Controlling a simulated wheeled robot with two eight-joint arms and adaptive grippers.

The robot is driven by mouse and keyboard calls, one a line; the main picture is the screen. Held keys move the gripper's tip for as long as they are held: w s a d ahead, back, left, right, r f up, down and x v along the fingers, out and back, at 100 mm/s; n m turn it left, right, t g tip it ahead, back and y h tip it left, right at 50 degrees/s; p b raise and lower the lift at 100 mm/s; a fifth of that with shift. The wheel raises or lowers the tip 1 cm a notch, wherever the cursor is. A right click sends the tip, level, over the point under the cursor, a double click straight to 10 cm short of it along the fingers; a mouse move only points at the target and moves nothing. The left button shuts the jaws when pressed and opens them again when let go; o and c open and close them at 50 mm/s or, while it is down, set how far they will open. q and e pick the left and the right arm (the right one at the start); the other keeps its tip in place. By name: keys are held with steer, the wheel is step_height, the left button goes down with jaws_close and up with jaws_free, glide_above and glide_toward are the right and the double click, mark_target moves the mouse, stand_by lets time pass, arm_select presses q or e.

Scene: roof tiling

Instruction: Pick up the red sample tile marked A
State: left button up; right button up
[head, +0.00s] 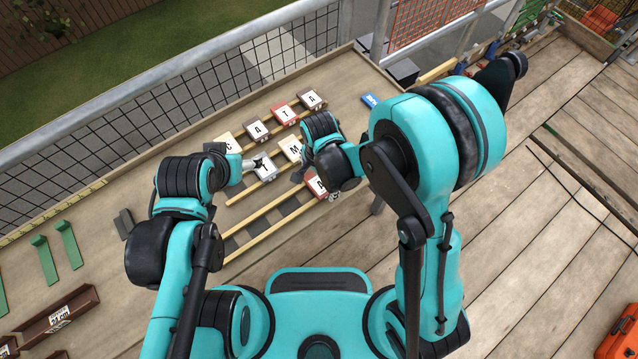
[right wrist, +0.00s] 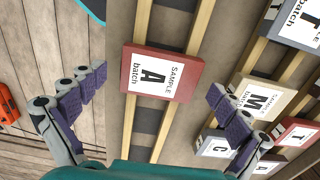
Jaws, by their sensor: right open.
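The red sample tile marked A (right wrist: 162,74) lies face up across two wooden battens, centred in the right wrist view. In the head view the same tile (head: 316,185) is partly hidden by my right arm and gripper. My right gripper (right wrist: 159,84) is open, with one finger on each side of the tile and clear gaps between them; the tile is not held. In the head view the right gripper (head: 318,187) is mostly covered by its own wrist. My left gripper (head: 252,165) is beside a grey tile (head: 266,172); I cannot tell whether it is open.
Other tiles lie on nearby battens: a cream M tile (head: 291,150), a red T tile (head: 285,115), a brown A tile (head: 312,99) and a cream C tile (head: 228,147). A blue item (head: 370,100) lies to the right. The lower battens (head: 252,238) are bare.

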steer(key=c, duration=1.3)
steer(key=shift+r, duration=0.15)
